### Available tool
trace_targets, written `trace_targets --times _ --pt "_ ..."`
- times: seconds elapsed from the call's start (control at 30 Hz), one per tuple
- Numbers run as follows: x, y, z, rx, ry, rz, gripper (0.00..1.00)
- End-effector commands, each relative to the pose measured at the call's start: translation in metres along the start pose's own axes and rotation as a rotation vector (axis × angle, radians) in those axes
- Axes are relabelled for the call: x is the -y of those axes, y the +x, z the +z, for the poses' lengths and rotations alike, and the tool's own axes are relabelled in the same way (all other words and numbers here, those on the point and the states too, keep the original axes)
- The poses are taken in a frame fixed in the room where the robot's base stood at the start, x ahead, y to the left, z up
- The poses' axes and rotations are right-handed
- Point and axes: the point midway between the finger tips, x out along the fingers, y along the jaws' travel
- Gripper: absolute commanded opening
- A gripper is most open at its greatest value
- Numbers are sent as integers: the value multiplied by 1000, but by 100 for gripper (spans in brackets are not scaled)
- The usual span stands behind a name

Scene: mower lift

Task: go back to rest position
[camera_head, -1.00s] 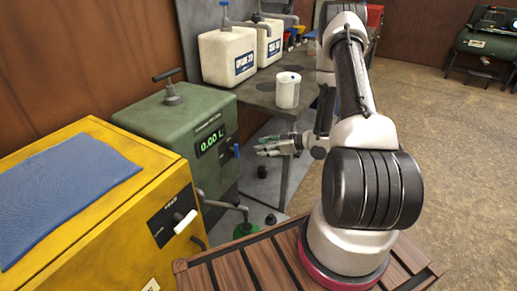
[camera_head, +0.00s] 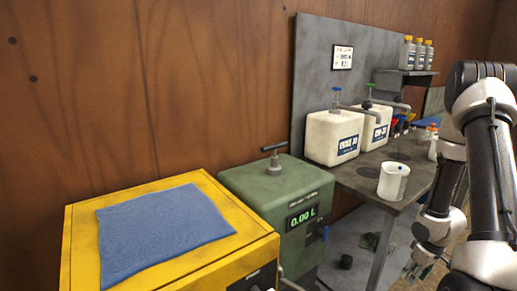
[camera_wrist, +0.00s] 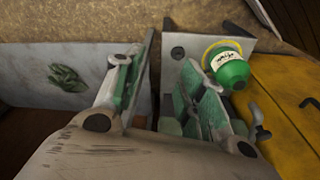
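My gripper (camera_head: 420,268) is at the lower right of the head view, in front of the workbench's near leg and pointing down. In the wrist view my gripper (camera_wrist: 165,85) has its two green-padded fingers apart, with nothing visible between them. My arm fills the right edge of the head view. A green round container with a white label (camera_wrist: 231,70) is beyond the right finger in the wrist view, apart from it.
The grey workbench (camera_head: 410,180) holds two white canisters (camera_head: 332,137) (camera_head: 375,127) and a white cup (camera_head: 393,181). A green machine (camera_head: 262,185) reading 0.00 L and a yellow cabinet (camera_head: 85,245) with a blue cloth (camera_head: 165,225) stand left. A crumpled green item (camera_wrist: 67,77) lies low.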

Motion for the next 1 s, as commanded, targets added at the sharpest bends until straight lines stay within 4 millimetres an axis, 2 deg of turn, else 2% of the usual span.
trace_targets --times 0.03,0.17,0.2,0.3,0.5,0.7,0.8,1.0 --pt "-6 -31 7 59 44 42 40" --pt "-1 -113 32 207 187 113 40" --pt "6 -138 38 238 230 127 40" --pt "30 -196 50 288 326 142 40" --pt "97 -290 66 290 460 116 40" --pt "162 -356 75 166 495 65 40" --pt "185 -381 72 50 475 54 40" --pt "204 -421 65 -161 398 77 40"
